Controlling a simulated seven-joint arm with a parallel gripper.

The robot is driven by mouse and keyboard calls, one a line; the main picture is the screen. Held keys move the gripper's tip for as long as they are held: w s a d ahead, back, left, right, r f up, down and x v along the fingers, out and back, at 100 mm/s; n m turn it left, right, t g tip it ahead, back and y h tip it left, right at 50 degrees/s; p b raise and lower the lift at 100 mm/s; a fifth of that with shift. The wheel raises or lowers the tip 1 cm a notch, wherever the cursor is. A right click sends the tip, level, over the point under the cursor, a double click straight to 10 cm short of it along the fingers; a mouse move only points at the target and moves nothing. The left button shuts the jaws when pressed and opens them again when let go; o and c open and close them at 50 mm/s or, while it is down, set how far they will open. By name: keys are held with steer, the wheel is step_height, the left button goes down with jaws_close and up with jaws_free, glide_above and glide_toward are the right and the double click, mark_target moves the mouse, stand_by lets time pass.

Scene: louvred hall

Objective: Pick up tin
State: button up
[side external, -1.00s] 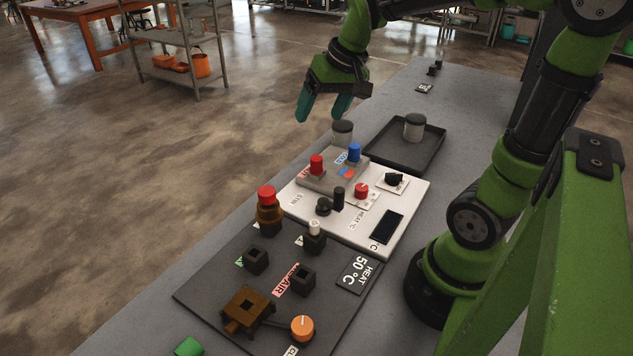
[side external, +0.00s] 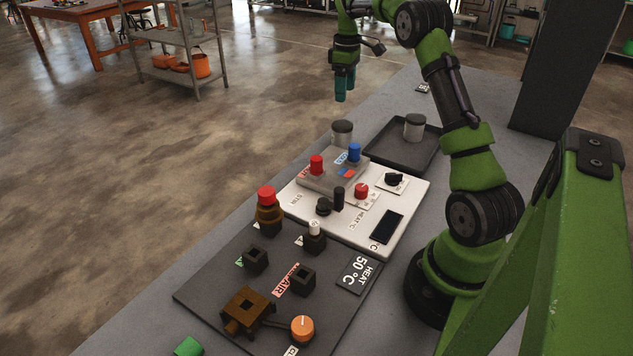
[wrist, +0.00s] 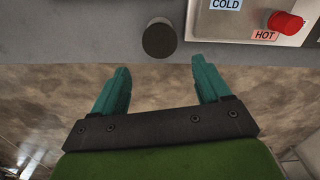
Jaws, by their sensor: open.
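A grey tin with a dark top (side external: 342,133) stands upright at the table's edge, beside the box with the red and blue knobs. Its round dark lid (wrist: 159,38) shows in the wrist view, just beyond my fingertips and between their lines. A second similar tin (side external: 414,127) stands on the black tray. My gripper (side external: 344,95) has teal fingers pointing down, above and apart from the tin by the edge. In the wrist view my gripper (wrist: 160,66) is open, with nothing between its fingers. I cannot tell which tin is meant.
The box (side external: 335,170) with red and blue knobs is close to the edge tin. The black tray (side external: 385,160) lies to its right. A white panel (side external: 405,205) and a dark panel (side external: 205,290) with several fittings fill the nearer table. The far table is mostly clear.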

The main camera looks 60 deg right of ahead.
mark_target(343, 124)
step_height(343, 124, down, 15)
steer(key=shift+w+r, duration=0.1)
steer(key=shift+w, duration=0.05)
stand_by(0.4)
